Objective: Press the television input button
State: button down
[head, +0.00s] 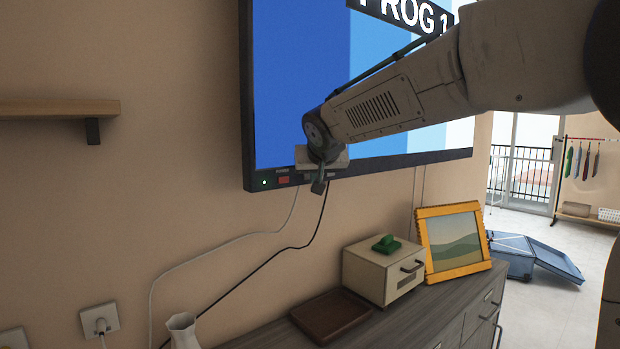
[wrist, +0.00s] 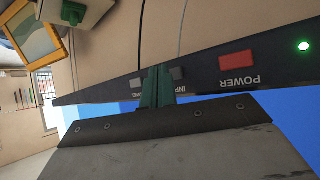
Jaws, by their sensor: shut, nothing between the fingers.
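The television (head: 300,90) hangs on the wall with a blue-striped screen reading "PROG 1". In the wrist view its lower bezel (wrist: 100,94) carries a grey button (wrist: 177,73) with a partly hidden label starting "INP". A red POWER button (wrist: 236,63) lies to its right and a light grey button (wrist: 137,85) to its left. My gripper (wrist: 157,86) is shut and empty. Its fingertips are at the bezel, just left of the grey input button in that view; I cannot tell whether they touch. In the head view my gripper (head: 319,186) covers part of the bezel's lower edge.
A green indicator light (head: 264,182) glows on the bezel. Cables hang below the television. Beneath stands a dresser (head: 400,322) with a brown tray (head: 332,316), a small drawer box (head: 376,272), a yellow-framed picture (head: 455,243) and a white vase (head: 183,331). A wooden shelf (head: 60,108) is at left.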

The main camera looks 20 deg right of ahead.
jog(key=shift+s+d, duration=0.1)
jog(key=shift+s, duration=0.1)
jog(key=shift+s, duration=0.1)
jog(key=s, duration=0.1)
jog(key=s+d, duration=0.1)
jog(key=s, duration=0.1)
jog(key=s+d, duration=0.1)
jog(key=s, duration=0.1)
jog(key=shift+s+d, duration=0.1)
jog(key=shift+s, duration=0.15)
dwell(1.1)
jog(key=s+f+g, duration=0.3)
jog(key=s+f, duration=0.3)
jog(key=s, duration=0.6)
jog(key=s+f+n+g+y, duration=0.1)
jog(key=s+f+g, duration=0.2)
jog(key=s+f, duration=0.4)
jog(key=s+f+g, duration=0.3)
jog(key=s+f, duration=0.3)
jog(key=s, duration=1.2)
jog(key=shift+s+f+n+y, duration=0.15)
jog(key=shift+s+n+y, duration=0.15)
jog(key=shift+n+y, duration=0.1)
